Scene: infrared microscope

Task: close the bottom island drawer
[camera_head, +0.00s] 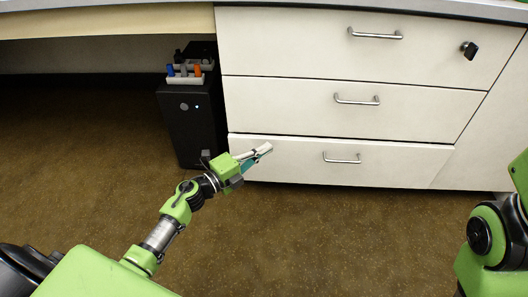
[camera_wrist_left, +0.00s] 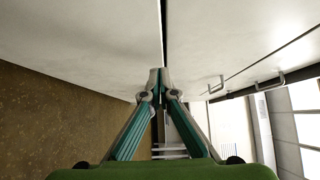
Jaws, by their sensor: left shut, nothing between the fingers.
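The bottom island drawer (camera_head: 390,165) is the lowest of three white fronts in the head view, with a metal bar handle (camera_head: 341,160). Its front looks about level with the fronts above; I cannot tell whether a small gap remains. My left gripper (camera_head: 265,149) is at the left part of this front, left of the handle. In the left wrist view its fingertips (camera_wrist_left: 156,78) meet with nothing between them, close to pale fronts and a dark seam. I cannot tell whether they touch. My right gripper is out of view; only part of my right arm shows.
The middle drawer (camera_head: 290,105) and top drawer (camera_head: 290,45) appear shut; a dark key-like piece (camera_head: 469,48) sits at the top drawer's right. A black box (camera_head: 188,125) with a rack of coloured items on top stands left of the drawers. The brown floor in front is clear.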

